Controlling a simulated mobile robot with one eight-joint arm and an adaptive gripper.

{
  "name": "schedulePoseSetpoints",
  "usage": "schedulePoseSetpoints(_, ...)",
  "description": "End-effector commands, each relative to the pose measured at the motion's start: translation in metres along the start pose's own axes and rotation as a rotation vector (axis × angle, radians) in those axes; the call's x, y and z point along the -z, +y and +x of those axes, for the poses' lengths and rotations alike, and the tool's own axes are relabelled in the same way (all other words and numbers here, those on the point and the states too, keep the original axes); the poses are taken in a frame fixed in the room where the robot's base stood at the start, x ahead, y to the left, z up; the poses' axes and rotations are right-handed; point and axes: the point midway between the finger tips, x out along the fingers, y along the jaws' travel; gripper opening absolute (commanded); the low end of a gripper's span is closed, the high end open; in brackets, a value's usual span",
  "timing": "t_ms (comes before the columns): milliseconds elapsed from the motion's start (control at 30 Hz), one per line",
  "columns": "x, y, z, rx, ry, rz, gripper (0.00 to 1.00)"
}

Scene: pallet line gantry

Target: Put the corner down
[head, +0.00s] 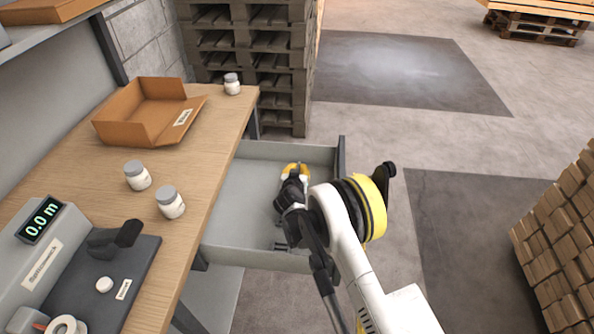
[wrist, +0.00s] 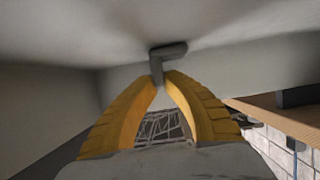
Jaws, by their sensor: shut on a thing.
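In the wrist view, the yellow fingers of my gripper (wrist: 168,80) are shut on a small grey L-shaped corner (wrist: 168,52) at their tips. One leg of the corner runs down between the fingertips and the other points right. In the head view, my gripper (head: 295,168) is over the open grey drawer (head: 240,195), towards its far right part. The corner is not visible in the head view. I cannot tell whether the corner touches the drawer.
The wooden bench (head: 75,190) is left of the drawer. On it are a cardboard tray (head: 150,135), white jars (head: 170,203) and a grey device (head: 45,250) reading "0.0 m". Stacked pallets (head: 250,60) stand behind. Stacked boxes (head: 560,235) stand at right.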

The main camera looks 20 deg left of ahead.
Motion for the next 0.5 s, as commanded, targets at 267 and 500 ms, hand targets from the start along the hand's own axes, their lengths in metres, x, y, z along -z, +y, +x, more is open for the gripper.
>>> schedulePoseSetpoints(267,0.051,0.0,-0.021,0.0,0.0,0.0,0.0)
schedulePoseSetpoints(500,0.086,0.0,-0.035,0.0,0.0,0.0,0.0)
